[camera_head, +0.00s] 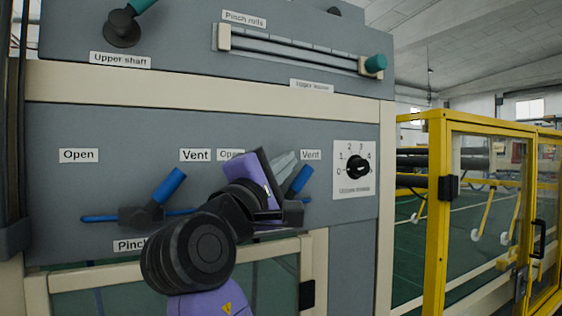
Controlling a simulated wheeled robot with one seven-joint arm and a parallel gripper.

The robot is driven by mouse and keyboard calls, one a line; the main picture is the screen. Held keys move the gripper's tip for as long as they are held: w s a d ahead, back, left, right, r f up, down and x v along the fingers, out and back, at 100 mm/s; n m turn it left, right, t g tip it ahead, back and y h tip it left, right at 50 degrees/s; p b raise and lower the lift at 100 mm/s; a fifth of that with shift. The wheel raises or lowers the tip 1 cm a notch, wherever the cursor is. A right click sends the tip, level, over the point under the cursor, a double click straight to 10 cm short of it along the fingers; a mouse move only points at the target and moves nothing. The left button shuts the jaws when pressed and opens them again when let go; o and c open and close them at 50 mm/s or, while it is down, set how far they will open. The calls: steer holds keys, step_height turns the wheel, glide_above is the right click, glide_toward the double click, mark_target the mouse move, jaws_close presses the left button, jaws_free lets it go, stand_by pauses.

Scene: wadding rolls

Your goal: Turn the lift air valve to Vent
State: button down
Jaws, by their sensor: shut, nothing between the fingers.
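Two air valves with blue levers sit on the grey panel, each between an Open label on its left and a Vent label on its right. The left valve (168,186), with a partly hidden label starting "Pinch", has its lever tilted up to the right. The right valve's lever (301,179) also tilts up to the right, towards its Vent label (310,155). The name label under the right valve is hidden behind my arm, so I cannot read which is the lift air valve. My gripper (284,163) is shut and empty, just left of the right lever; contact cannot be told.
A numbered dial (357,168) is right of the valves. Above are a Pinch rolls slider (300,49) with a teal knob and an Upper shaft lever (123,27). A yellow-framed guard (436,210) stands to the right. My arm covers the panel's lower middle.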

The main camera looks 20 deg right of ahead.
steer(key=shift+d, duration=0.55)
stand_by(0.4)
